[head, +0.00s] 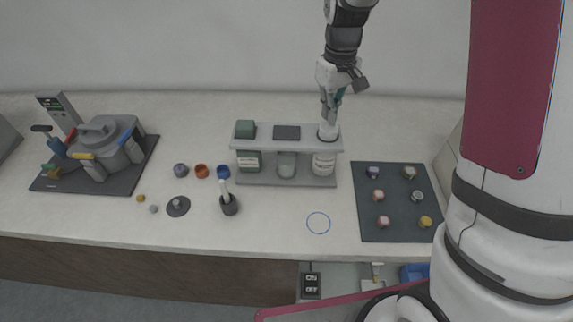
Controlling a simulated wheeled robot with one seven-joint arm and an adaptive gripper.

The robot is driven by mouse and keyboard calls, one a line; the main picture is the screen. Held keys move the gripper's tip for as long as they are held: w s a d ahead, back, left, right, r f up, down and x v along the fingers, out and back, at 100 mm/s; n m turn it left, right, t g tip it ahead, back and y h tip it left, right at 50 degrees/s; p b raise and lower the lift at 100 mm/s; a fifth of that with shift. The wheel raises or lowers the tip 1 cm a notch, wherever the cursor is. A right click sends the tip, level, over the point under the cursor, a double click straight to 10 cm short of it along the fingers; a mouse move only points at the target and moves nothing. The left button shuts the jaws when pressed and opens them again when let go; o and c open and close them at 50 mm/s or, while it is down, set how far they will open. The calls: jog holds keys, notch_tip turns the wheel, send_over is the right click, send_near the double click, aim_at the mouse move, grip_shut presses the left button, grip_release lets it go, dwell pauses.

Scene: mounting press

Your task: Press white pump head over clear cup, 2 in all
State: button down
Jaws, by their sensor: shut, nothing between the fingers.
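My gripper (329,116) is shut and points down at the right end of a grey two-level stand (265,143). A white cylindrical piece (328,131) sits in a dark ring there, just below the fingertips; I cannot tell whether they touch it or whether it is a pump head. Below it, on the lower level, stands a white labelled jar (324,164). A pale grey, cup-like container (286,164) is in the middle of the lower level, and a dark green labelled jar (249,161) is at its left. I cannot make out which is the clear cup.
A dark mat (372,225) with several small knobs lies right of the stand. Left are small coloured caps (202,171), a dark holder with a white stick (229,204) and a grey machine (105,145) on a tray. A blue circle (318,223) marks clear counter in front.

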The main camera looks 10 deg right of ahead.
aim_at(329, 127)
jog(key=shift+f, duration=0.2)
jog(key=shift+f+b, duration=0.55)
jog(key=shift+f, duration=1.2)
jog(key=shift+r, duration=0.15)
jog(key=shift+r+p, duration=0.75)
jog(key=shift+r, duration=1.05)
jog(key=shift+r+p, duration=0.95)
jog(key=shift+r, duration=2.05)
